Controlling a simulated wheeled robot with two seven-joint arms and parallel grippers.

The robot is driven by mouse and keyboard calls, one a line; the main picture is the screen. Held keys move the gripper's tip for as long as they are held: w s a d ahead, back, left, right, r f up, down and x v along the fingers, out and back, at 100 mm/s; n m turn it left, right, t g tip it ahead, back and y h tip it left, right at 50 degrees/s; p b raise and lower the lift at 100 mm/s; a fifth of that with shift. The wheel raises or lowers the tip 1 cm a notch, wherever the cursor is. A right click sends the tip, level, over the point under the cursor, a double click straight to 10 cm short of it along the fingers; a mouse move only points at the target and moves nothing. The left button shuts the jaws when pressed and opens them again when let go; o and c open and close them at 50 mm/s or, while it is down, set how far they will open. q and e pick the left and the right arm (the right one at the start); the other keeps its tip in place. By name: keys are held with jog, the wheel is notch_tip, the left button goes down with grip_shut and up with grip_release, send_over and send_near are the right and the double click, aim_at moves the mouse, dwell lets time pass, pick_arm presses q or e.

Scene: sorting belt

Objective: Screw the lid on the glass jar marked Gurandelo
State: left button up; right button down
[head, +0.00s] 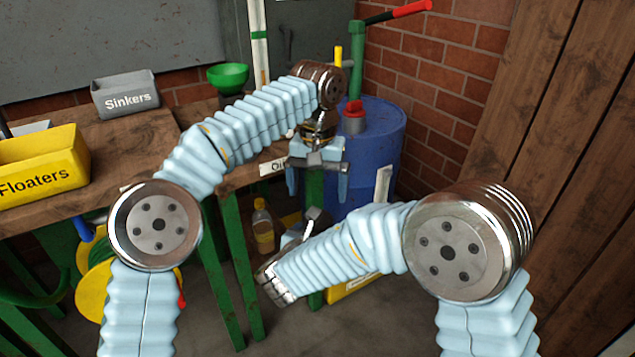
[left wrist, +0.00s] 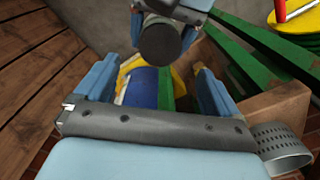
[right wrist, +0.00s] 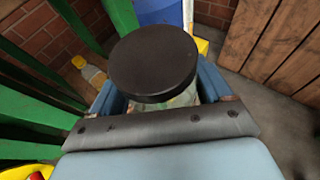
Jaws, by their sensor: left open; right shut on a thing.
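A glass jar (right wrist: 183,98) stands between the fingers of my right gripper (right wrist: 160,90), which is shut on it. A wide black lid (right wrist: 153,62) sits on top of the jar and hides most of the glass. Whether its thread is engaged cannot be told, and no name on the jar can be read. My left gripper (head: 318,182) points down, open and empty, above and near my right gripper in the head view. In the left wrist view the dark round lid (left wrist: 160,42) shows beyond the open fingers, apart from them.
A wooden table holds a yellow Floaters bin (head: 45,165), a grey Sinkers bin (head: 126,92) and a green funnel (head: 228,76). A blue barrel (head: 378,140) stands behind my left gripper. A bottle (head: 263,228) stands low behind the right arm. A wooden wall closes off the right.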

pick_arm(q)
notch_tip(320, 180, down, 7)
jog(key=shift+f, duration=0.15)
dwell(0.4)
jog(key=c, duration=1.2)
jog(key=m, duration=0.8)
jog(key=shift+m, duration=0.3)
jog(key=o, duration=1.2)
jog(key=shift+o, duration=0.2)
